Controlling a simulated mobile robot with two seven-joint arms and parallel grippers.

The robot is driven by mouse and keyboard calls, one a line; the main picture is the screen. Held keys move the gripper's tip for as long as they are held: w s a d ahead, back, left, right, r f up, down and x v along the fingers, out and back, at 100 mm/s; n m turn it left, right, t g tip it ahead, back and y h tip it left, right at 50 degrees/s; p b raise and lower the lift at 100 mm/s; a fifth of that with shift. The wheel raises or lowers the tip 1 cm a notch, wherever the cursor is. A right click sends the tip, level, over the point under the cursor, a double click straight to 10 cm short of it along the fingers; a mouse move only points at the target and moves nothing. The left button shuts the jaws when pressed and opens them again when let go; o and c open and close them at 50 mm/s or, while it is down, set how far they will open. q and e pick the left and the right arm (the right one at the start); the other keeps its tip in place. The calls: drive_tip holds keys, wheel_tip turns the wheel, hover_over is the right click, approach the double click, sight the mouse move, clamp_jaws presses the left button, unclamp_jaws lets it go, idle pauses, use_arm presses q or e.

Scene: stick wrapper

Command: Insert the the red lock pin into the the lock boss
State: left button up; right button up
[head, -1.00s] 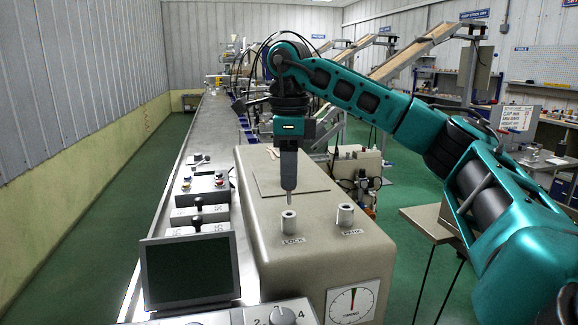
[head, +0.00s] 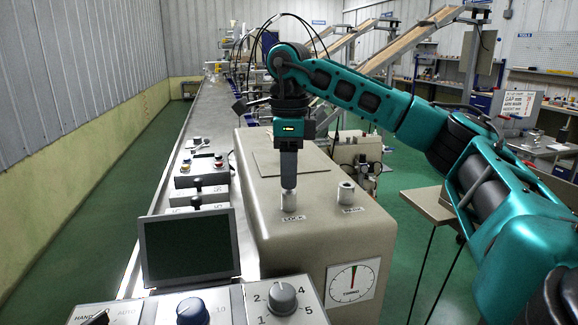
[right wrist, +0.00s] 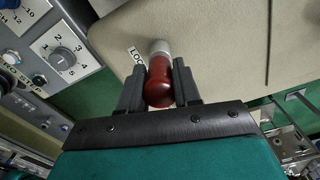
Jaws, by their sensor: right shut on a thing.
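My right gripper (head: 289,184) points straight down over the lock boss (head: 289,203), a short metal cylinder labelled LOCK on the beige machine housing. The gripper is shut on the red lock pin (right wrist: 159,88); its rounded red handle sits between the two dark fingers in the right wrist view. In that view the red handle meets the pale metal boss (right wrist: 159,46). No pin shaft shows between fingertips and boss, so how deep it sits is hidden. My left gripper is out of view.
A second metal boss (head: 346,191), labelled PARK, stands to the right of the lock boss and looks empty. A dark screen (head: 188,246) and a panel with a numbered knob (head: 282,298) are in front. The housing top (head: 330,215) around the bosses is clear.

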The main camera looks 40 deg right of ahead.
drive_tip(key=shift+f, duration=0.15)
idle(0.5)
drive_tip(key=o, duration=1.1)
drive_tip(key=shift+r, duration=0.55)
wheel_tip(320, 180, up, 10)
drive_tip(key=p, duration=0.5)
drive_tip(key=shift+r, duration=0.1)
drive_tip(key=shift+b, duration=0.3)
drive_tip(key=shift+r, duration=0.8)
